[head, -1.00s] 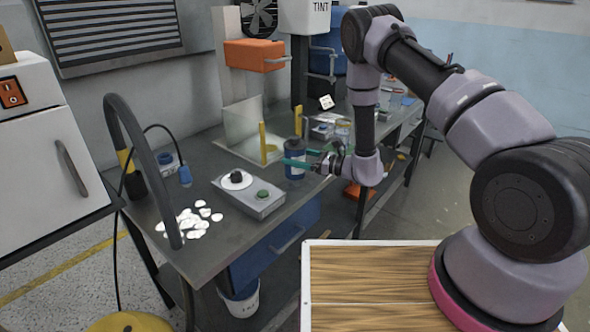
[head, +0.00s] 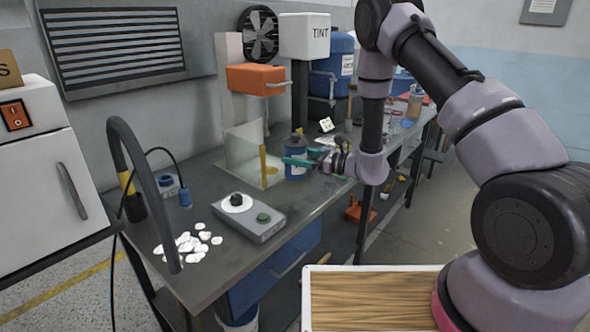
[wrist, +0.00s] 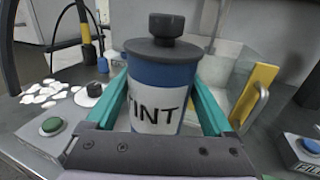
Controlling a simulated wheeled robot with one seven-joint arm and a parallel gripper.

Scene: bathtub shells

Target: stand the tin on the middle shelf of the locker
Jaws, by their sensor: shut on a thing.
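The tin (head: 295,160) is a blue can with a dark cap and a white band. In the wrist view the tin (wrist: 160,88) fills the middle, upright, with TINT lettered on its band. My gripper (head: 297,163) is shut on it from the right in the head view. In the wrist view the teal fingers of my gripper (wrist: 163,98) press on both sides of the tin. No open locker with shelves is recognisable.
A grey button box (head: 262,224) and white pebbles (head: 187,244) lie on the bench (head: 215,285).

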